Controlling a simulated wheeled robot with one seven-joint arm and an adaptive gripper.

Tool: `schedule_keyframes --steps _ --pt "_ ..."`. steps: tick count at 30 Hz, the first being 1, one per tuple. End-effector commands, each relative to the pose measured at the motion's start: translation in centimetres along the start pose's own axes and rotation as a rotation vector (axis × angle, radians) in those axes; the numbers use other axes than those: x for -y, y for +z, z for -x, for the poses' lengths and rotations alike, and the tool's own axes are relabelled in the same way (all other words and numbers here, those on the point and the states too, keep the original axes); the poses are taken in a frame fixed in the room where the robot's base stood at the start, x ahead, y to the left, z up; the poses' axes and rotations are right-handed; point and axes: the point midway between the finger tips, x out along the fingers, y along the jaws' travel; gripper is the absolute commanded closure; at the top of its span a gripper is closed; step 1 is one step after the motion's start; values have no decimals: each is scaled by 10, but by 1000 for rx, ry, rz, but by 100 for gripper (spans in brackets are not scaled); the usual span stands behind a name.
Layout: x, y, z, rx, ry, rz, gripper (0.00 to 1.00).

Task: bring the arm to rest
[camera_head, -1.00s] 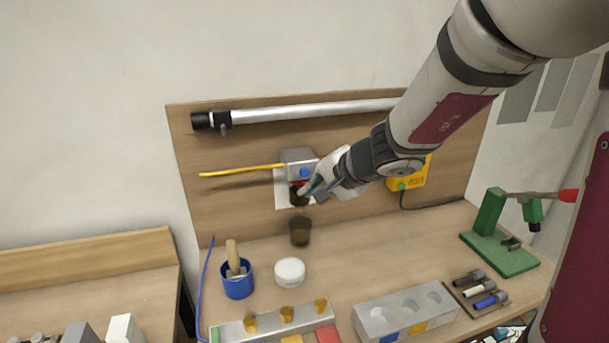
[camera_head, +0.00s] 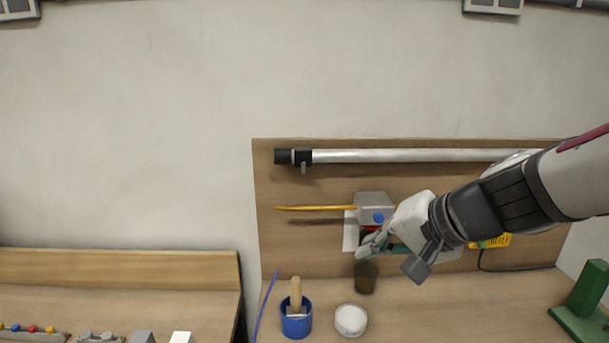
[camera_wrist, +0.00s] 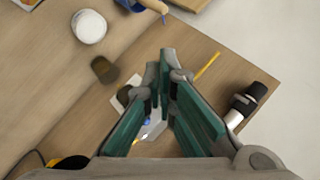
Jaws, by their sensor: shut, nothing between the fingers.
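My gripper (camera_head: 372,246) is at the end of my arm, which reaches in from the right in the head view. Its green fingers are close to the grey box (camera_head: 374,206) with a blue knob on the wooden back board (camera_head: 290,235). In the wrist view my gripper (camera_wrist: 166,62) points ahead with its fingertips together and nothing between them. The fingers partly cover the grey box there. I cannot tell whether they touch it.
A dark cup (camera_head: 365,277), a white round jar (camera_head: 350,320) and a blue pot (camera_head: 296,322) are below the gripper. A metal tube (camera_head: 400,156) and a yellow rod (camera_head: 315,208) are on the board. A green stand (camera_head: 585,305) is at right.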

Motion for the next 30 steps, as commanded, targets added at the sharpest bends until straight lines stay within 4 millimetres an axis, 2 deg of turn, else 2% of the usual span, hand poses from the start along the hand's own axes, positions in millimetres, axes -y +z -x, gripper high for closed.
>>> schedule_keyframes --steps 1,5,10,15,18,22,30 --pt "4 16 14 24 11 74 100" --pt "-4 54 45 89 92 253 100" --pt "-34 85 86 123 261 455 100" --pt "-65 92 121 103 427 575 100" --pt "-76 92 133 89 488 610 100" --pt "-81 91 139 81 521 627 100" --pt "-81 91 139 82 522 627 100"
